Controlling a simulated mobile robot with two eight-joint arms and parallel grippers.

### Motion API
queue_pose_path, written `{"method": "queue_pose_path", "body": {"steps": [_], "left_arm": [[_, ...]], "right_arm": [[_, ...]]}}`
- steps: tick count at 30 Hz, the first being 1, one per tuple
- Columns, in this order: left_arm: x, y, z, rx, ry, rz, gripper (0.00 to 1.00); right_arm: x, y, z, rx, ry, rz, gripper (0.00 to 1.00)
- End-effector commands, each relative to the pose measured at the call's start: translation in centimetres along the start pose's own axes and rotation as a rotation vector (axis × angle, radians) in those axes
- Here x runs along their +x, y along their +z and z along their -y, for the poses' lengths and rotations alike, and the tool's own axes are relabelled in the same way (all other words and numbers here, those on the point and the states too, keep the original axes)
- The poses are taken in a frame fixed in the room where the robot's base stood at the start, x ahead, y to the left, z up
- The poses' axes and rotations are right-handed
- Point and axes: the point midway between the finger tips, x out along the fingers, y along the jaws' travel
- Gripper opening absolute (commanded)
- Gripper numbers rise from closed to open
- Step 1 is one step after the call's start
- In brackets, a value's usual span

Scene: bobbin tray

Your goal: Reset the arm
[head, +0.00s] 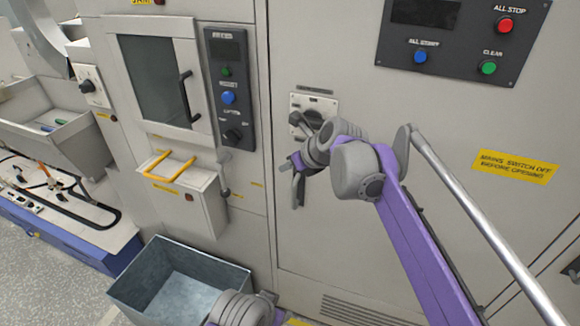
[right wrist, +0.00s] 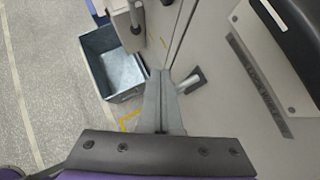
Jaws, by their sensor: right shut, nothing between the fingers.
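My right arm reaches across the front of the large grey cabinet. Its gripper (head: 290,165) is near the rotary switch (head: 305,120), a little below and left of it. In the right wrist view the two fingers (right wrist: 160,85) lie together with nothing between them. A short grey handle (right wrist: 190,80) shows just right of the fingertips; I cannot tell if they touch it. The wrist partly covers the switch in the head view. My left gripper is not in view; a grey arm link of mine shows at the bottom edge.
An open grey metal bin (head: 180,290) stands on the floor at lower left. A yellow handle (head: 170,167) juts from the machine above it. A button panel (head: 228,90) is left of the switch; another panel (head: 455,35) is at upper right. A sorting bench (head: 60,215) is far left.

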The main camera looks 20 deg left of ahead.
Motion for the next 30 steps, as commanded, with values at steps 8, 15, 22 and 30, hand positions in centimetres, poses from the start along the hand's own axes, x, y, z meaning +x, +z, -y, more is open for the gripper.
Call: {"method": "queue_pose_path", "body": {"steps": [8, 15, 22, 30], "left_arm": [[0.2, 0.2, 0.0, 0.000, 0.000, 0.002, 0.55], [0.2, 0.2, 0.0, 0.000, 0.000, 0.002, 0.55], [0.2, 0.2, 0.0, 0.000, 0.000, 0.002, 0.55], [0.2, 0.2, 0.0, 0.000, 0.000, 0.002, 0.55]], "right_arm": [[-3.6, 1.2, -3.0, -0.001, 0.001, 0.000, 0.00], [-4.4, 1.4, -3.6, 0.000, 0.000, 0.000, 0.00], [-6.5, -2.1, -1.5, -0.165, -0.046, -0.034, 0.00], [-13.8, -17.5, 2.6, -0.837, -0.138, -0.248, 0.00]]}}
